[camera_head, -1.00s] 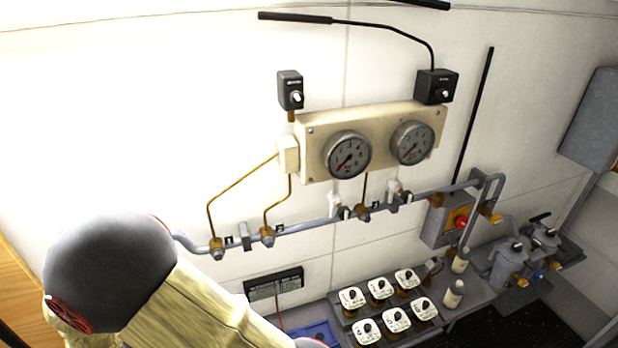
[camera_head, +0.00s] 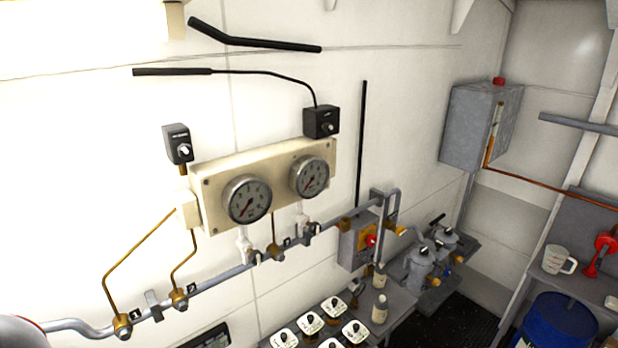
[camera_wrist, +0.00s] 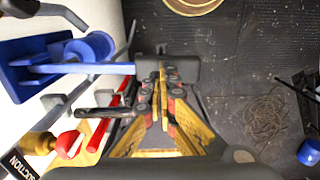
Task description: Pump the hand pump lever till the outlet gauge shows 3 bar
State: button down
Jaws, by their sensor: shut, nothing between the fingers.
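Two round gauges sit on a cream panel (camera_head: 220,170) on the white wall: a left gauge (camera_head: 247,200) and a right gauge (camera_head: 310,177). Both needles appear to point to the lower left. The scales and names are too small to read, so I cannot tell which is the outlet gauge. A long black rod (camera_head: 361,145) stands upright above a grey box (camera_head: 352,248) with an orange plate and red knob; it may be the pump lever. My gripper (camera_wrist: 162,82) is shut and empty in the wrist view, above the dark deck. It is outside the head view.
A grey pipe (camera_head: 215,278) with valves runs below the gauges. White-topped knobs (camera_head: 310,320) and filter pots (camera_head: 420,265) stand lower right. In the wrist view, blue fittings (camera_wrist: 50,68) and a red handle (camera_wrist: 100,130) are close left; coiled rope (camera_wrist: 265,120) lies on the deck at right.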

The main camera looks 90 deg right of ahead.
jog(key=shift+f, duration=0.15)
notch_tip(320, 180, down, 12)
jog(key=b, duration=0.9)
jog(key=shift+r+p, duration=4.3)
jog(key=shift+r, duration=1.85)
